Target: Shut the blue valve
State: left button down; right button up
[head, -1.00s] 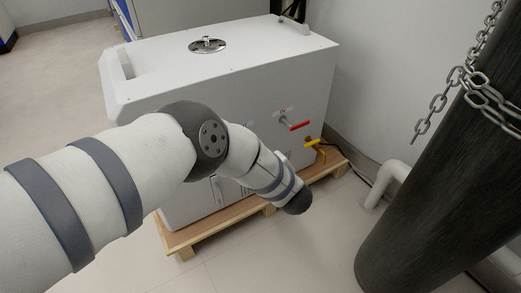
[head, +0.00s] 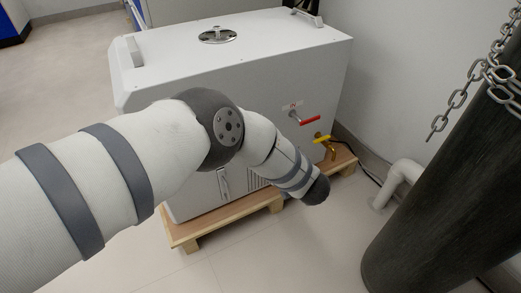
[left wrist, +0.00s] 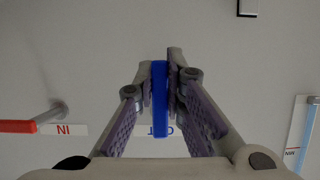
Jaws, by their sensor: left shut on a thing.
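The blue valve handle (left wrist: 160,100) shows in the left wrist view as a narrow upright bar at the middle. My left gripper (left wrist: 160,64) is shut on it, with one purple-padded finger on each side. A label behind the handle is partly covered. In the head view my left arm hides the blue valve and the gripper. My right gripper is in neither view.
The white machine (head: 225,75) stands on a wooden pallet (head: 240,218). A red-handled valve (head: 310,121) and a yellow tap (head: 322,139) are on its front. A dark cylinder (head: 440,190) with chains (head: 492,75) and a white pipe (head: 395,182) are at right.

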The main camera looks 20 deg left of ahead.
pick_arm(q)
jog(key=c, duration=1.6)
grip_release()
jog(key=shift+c, duration=0.2)
jog(key=v, duration=1.2)
jog(key=shift+r, duration=0.15)
